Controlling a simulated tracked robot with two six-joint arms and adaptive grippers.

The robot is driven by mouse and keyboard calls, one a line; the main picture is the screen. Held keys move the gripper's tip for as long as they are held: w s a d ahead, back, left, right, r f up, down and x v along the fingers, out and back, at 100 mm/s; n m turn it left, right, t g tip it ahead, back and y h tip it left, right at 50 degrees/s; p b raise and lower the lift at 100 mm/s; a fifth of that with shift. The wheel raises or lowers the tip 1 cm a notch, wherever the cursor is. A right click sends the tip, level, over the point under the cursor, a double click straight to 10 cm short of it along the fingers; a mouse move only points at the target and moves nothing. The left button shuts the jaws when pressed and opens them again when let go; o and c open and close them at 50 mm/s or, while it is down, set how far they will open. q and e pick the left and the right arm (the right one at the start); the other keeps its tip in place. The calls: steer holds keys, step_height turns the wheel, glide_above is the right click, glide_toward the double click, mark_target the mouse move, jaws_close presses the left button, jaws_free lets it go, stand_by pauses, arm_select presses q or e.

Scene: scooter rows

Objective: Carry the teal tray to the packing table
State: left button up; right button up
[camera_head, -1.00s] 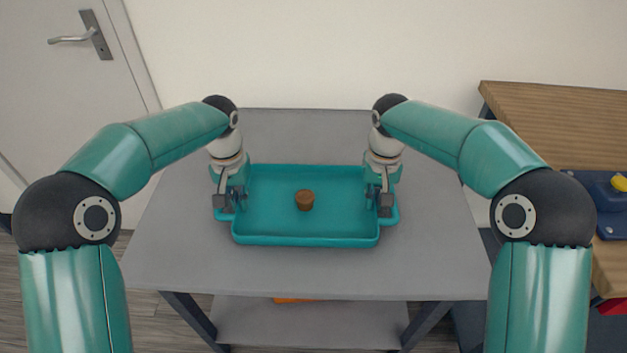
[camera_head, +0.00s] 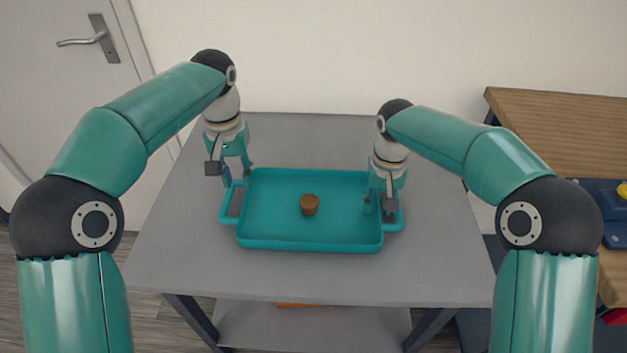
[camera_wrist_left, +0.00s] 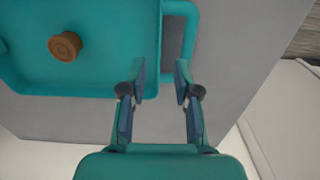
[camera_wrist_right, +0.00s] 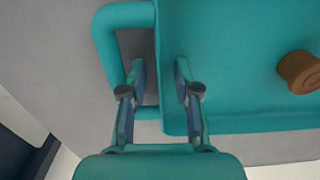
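The teal tray (camera_head: 310,242) lies flat on a grey table (camera_head: 300,275) with a small brown round piece (camera_head: 310,205) in it. Its left handle (camera_head: 229,212) is free. My left gripper (camera_head: 236,175) is open and empty, raised above and behind that handle; the left wrist view shows the handle (camera_wrist_left: 190,45) beyond its parted fingers (camera_wrist_left: 161,78). My right gripper (camera_head: 378,206) is low at the tray's right handle (camera_head: 396,222). In the right wrist view its fingers (camera_wrist_right: 160,78) are parted, with the tray's side wall showing between them. No label shows which table is the packing table.
A wooden-topped table (camera_head: 560,130) stands at the right, apart from the grey table, with a blue box with a yellow knob (camera_head: 605,205) on it. A wall with a door (camera_head: 60,100) is behind. Something orange (camera_head: 295,305) lies on the grey table's lower shelf.

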steer(key=shift+r, duration=0.25)
arm_select(q)
step_height(320, 180, up, 3)
steer(key=shift+r, duration=0.1)
arm_select(e)
step_height(320, 180, up, 11)
steer(key=shift+r, duration=0.15)
stand_by(0.5)
